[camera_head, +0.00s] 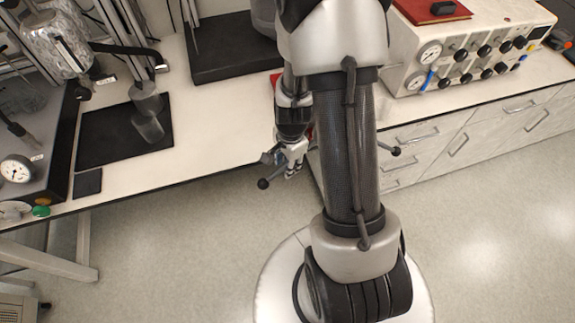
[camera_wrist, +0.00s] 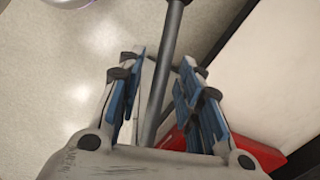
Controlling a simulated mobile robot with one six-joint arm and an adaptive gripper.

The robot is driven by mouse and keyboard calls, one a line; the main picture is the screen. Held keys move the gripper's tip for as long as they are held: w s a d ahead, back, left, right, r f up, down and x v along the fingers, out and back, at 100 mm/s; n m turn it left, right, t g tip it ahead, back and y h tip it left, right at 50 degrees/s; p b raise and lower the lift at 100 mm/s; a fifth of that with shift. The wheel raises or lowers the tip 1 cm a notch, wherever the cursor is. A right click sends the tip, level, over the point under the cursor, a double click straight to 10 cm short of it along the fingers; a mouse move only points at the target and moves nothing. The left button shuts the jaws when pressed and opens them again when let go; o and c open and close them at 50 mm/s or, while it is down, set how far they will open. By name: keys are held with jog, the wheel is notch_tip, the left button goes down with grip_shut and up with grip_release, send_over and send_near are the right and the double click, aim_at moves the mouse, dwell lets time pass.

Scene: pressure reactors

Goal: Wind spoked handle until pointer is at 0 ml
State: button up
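The spoked handle shows in the head view as thin dark spokes with black ball ends, one ball (camera_head: 263,183) left of my gripper and another (camera_head: 397,152) right of my arm. Its hub is hidden behind my arm. My gripper (camera_head: 293,165) points down near the bench's front edge, among the spokes. In the wrist view my gripper (camera_wrist: 157,80) has its blue-padded fingers apart. A grey rod (camera_wrist: 172,35), apparently a spoke, runs between them towards the palm, with gaps visible at its sides; contact is unclear. No pointer or ml scale can be made out.
A red body (camera_wrist: 262,152) lies beside the fingers in the wrist view, mostly hidden in the head view. A control box (camera_head: 425,60) with gauges and knobs stands right. A black mat (camera_head: 105,130) and round gauge (camera_head: 17,170) are left.

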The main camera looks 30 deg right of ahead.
jog(key=shift+f, duration=0.4)
jog(key=shift+c, duration=0.3)
grip_shut()
dwell(0.3)
